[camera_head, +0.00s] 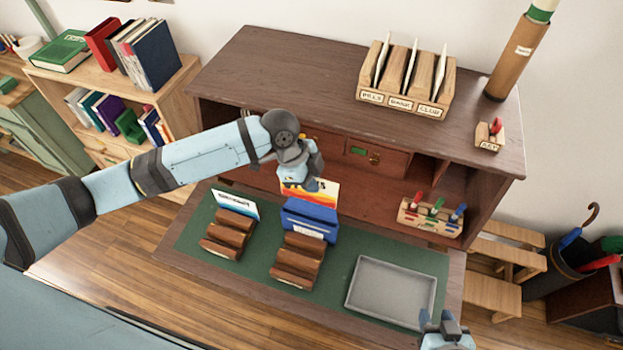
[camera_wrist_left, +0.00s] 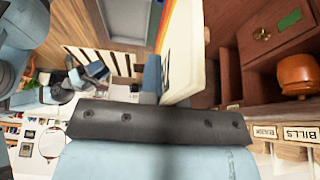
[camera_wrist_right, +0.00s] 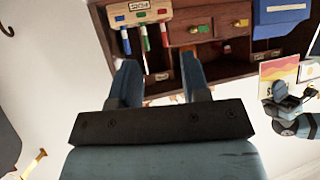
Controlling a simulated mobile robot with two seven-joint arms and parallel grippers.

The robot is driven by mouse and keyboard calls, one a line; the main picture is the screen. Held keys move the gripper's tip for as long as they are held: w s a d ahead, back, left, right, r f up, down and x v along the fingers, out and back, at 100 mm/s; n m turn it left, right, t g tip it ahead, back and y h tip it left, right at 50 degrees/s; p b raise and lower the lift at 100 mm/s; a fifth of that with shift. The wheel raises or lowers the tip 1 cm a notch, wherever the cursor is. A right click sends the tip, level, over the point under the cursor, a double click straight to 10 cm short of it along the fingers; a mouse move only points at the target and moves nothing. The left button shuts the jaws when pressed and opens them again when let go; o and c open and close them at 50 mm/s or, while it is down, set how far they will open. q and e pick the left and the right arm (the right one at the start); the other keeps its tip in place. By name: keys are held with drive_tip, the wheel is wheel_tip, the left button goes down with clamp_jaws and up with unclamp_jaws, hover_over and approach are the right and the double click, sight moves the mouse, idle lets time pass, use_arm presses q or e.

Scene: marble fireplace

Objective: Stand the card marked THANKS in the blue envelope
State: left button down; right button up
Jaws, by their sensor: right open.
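My left gripper (camera_head: 300,172) is shut on a card (camera_head: 322,192) with red, orange and yellow stripes. The card also shows edge-on in the left wrist view (camera_wrist_left: 187,50) and tilted in the right wrist view (camera_wrist_right: 280,73). Its lettering is mostly hidden; I cannot read the word. The blue envelope (camera_head: 308,217) stands in a brown wooden rack on the green mat. The card is over it, with a gap between them in the right wrist view, where the envelope (camera_wrist_right: 283,14) also shows. My right gripper (camera_head: 447,325) is open and empty, by the grey tray.
Another card (camera_head: 236,203) stands in the left wooden rack (camera_head: 228,233). A grey tray (camera_head: 391,292) lies on the right of the green mat (camera_head: 342,275). The cabinet holds a pen block (camera_head: 430,218) and, on top, a labelled letter sorter (camera_head: 405,98).

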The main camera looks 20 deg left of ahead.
sight(311, 201)
use_arm(q)
drive_tip(key=shift+f, duration=0.55)
wheel_tip(311, 201, down, 5)
drive_tip(key=b, duration=0.4)
drive_tip(key=shift+f+b, duration=0.15)
drive_tip(key=shift+b, duration=0.15)
drive_tip(key=shift+f+b, duration=0.75)
use_arm(e)
drive_tip(key=f, duration=0.5)
drive_tip(key=shift+w+a, duration=0.15)
drive_tip(key=shift+a, duration=0.15)
drive_tip(key=shift+r, duration=0.1)
drive_tip(key=shift+r+y, duration=0.15)
drive_tip(key=shift+y, duration=0.15)
use_arm(q)
drive_tip(key=shift+p, duration=0.45)
use_arm(e)
drive_tip(key=shift+r, duration=0.15)
use_arm(q)
drive_tip(key=shift+f, duration=0.4)
drive_tip(key=shift+f+b, duration=0.35)
drive_tip(key=shift+f, duration=0.25)
use_arm(e)
drive_tip(key=shift+f, duration=0.25)
use_arm(q)
drive_tip(key=shift+f, duration=0.2)
use_arm(e)
drive_tip(key=shift+f, duration=0.15)
